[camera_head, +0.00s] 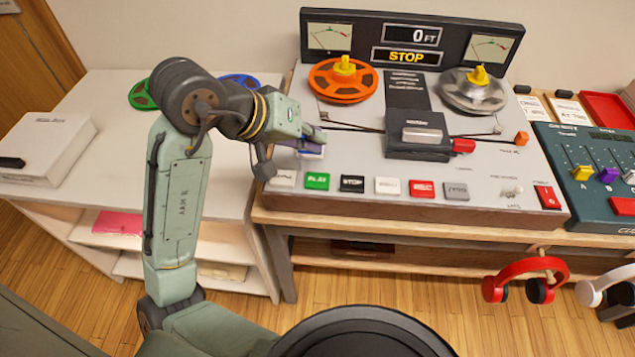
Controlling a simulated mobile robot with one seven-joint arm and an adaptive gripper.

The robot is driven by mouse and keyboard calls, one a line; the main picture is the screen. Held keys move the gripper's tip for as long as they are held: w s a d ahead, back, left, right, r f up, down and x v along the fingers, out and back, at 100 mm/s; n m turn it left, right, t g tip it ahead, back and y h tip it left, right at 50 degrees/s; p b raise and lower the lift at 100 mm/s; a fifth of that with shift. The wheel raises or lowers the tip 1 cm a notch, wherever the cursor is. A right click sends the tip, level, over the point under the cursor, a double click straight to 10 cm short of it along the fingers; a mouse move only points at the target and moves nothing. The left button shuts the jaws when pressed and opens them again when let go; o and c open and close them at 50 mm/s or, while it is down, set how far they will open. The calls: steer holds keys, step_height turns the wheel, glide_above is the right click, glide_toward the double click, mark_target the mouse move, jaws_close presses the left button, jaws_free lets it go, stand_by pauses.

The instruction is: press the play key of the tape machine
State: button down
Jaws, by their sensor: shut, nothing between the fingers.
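The tape machine (545,190) is a pale grey deck with an orange reel (342,84) on the left and a silver reel (473,97) on the right. Its display (407,57) reads "0 FT" and "STOP". The green key (317,181) labelled PLAY is in the front key row, between a white key (281,178) and the black STOP key (352,184). My gripper (316,139) is shut and empty, above the deck's left side, behind the PLAY key in the picture. It appears apart from the key; its exact height is unclear.
A head block (417,135) stands mid-deck. A teal mixer (592,165) is at right, and red headphones (525,277) hang below. The white left table (120,150) has free room.

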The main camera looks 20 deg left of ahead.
mark_target(314, 177)
steer(key=shift+f+b, duration=2.3)
steer(key=shift+f, duration=0.85)
steer(key=shift+f, duration=0.45)
steer(key=shift+f+b, duration=0.5)
steer(key=shift+b, duration=0.1)
steer(key=shift+r, duration=0.1)
steer(key=shift+r+p, duration=0.85)
steer(key=shift+p, duration=0.05)
step_height(314, 177, up, 5)
steer(key=p, duration=0.4)
steer(key=shift+p, duration=0.4)
